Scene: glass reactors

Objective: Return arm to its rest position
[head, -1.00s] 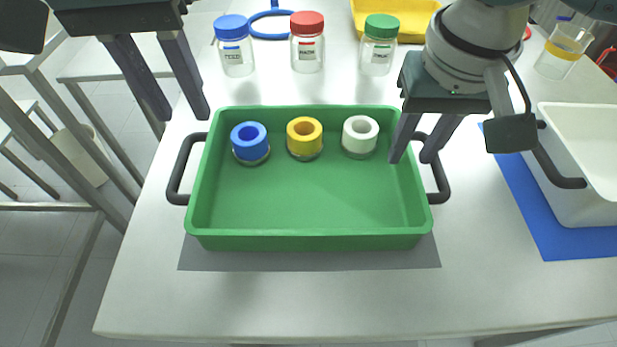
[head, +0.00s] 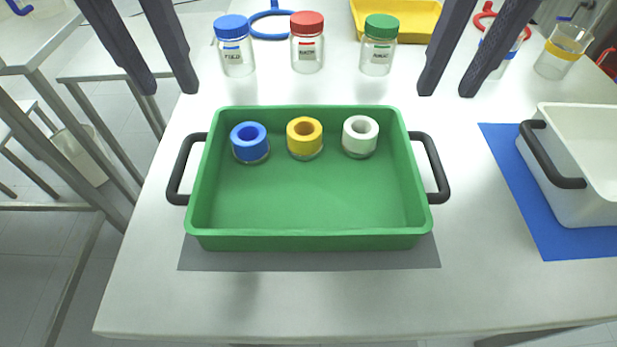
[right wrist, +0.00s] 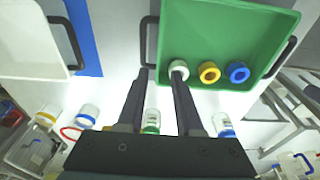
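My left gripper (head: 172,92) is at the top left of the head view, open and empty, above the table's left edge. My right gripper (head: 447,94) is at the top right of the head view, open and empty, above the table and apart from the tray. It also shows in the right wrist view (right wrist: 158,75), its two fingers spread. Both arms are mostly out of the head view. The green tray (head: 310,212) stands on a grey mat (head: 310,260) and holds a blue ring-topped piece (head: 250,150), a yellow one (head: 304,145) and a white one (head: 360,143).
Behind the tray stand jars with blue (head: 232,60), red (head: 307,55) and green (head: 379,55) lids. A white tray (head: 580,190) is on a blue mat (head: 515,195) at right. A yellow tray (head: 405,35) is at the back. The front table strip is clear.

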